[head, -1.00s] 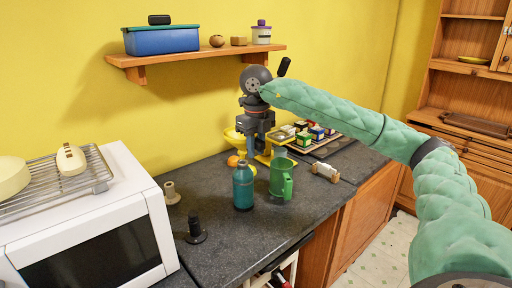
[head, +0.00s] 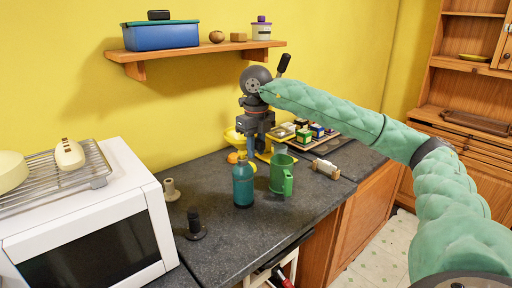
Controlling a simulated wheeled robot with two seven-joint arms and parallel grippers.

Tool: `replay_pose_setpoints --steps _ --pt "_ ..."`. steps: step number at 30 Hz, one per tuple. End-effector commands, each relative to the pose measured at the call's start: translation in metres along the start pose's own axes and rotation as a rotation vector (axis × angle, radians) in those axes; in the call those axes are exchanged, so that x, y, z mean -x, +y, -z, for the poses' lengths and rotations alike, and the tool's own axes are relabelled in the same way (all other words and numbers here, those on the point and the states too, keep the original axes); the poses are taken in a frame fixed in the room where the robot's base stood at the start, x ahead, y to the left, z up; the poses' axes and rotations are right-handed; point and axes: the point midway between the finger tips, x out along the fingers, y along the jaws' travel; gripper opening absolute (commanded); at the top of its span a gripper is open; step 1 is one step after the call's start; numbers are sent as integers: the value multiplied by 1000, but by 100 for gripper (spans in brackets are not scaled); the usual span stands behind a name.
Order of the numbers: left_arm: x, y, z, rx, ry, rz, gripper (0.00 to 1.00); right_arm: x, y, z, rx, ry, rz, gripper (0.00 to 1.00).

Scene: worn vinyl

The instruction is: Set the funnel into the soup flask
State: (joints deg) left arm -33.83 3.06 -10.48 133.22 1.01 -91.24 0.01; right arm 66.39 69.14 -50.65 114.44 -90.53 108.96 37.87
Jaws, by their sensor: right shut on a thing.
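The soup flask, a teal bottle (head: 243,185), stands upright on the dark counter. My right gripper (head: 256,140) points down, a little behind and above the flask in this view, and is shut. The funnel it holds is mostly hidden by the fingers and cannot be made out clearly, nor can I tell whether it touches the flask. A yellow bowl-like thing (head: 232,137) shows behind the gripper. My left gripper is out of view.
A green jug (head: 281,175) stands close right of the flask. A dark peg-like thing (head: 195,224) and a beige spool (head: 171,190) stand to the left, by the white microwave (head: 95,235). A pale roll (head: 325,169) lies at right.

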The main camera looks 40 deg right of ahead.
Motion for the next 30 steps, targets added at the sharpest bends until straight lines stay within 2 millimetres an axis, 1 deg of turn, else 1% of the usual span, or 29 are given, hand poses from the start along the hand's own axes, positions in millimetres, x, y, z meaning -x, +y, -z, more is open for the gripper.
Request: replay_pose_setpoints --steps 23,30 --pt "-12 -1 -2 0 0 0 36 -16 0 0 0 0 0 1" --pt "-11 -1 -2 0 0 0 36 -16 0 0 0 0 0 1"
